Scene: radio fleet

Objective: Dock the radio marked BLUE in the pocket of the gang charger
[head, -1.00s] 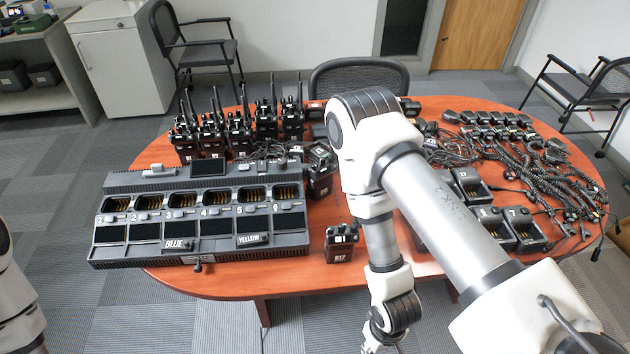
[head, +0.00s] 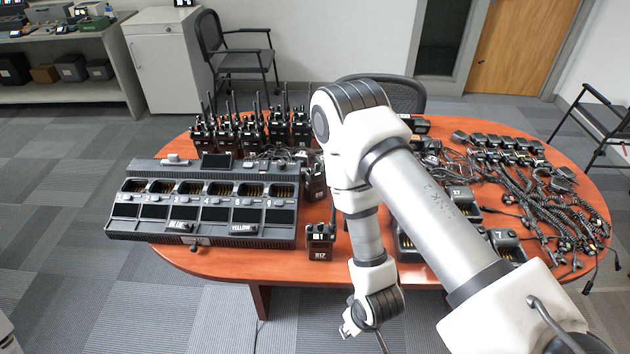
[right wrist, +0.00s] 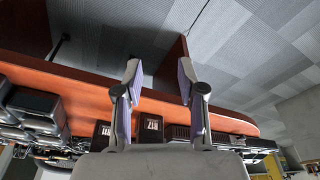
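The gang charger (head: 118,228) is a long dark unit at the table's left front, with a row of numbered pockets that look empty. Plates reading BLUE (head: 178,226) and YELLOW (head: 243,229) sit along its front. My left gripper is out of view.
The oval table (head: 180,262) has coiled-cord microphones (head: 540,205) and small chargers (head: 505,242) on its right. My right arm crosses the table's middle and hides part of it. A chair (head: 385,92) stands behind. Floor in front is clear.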

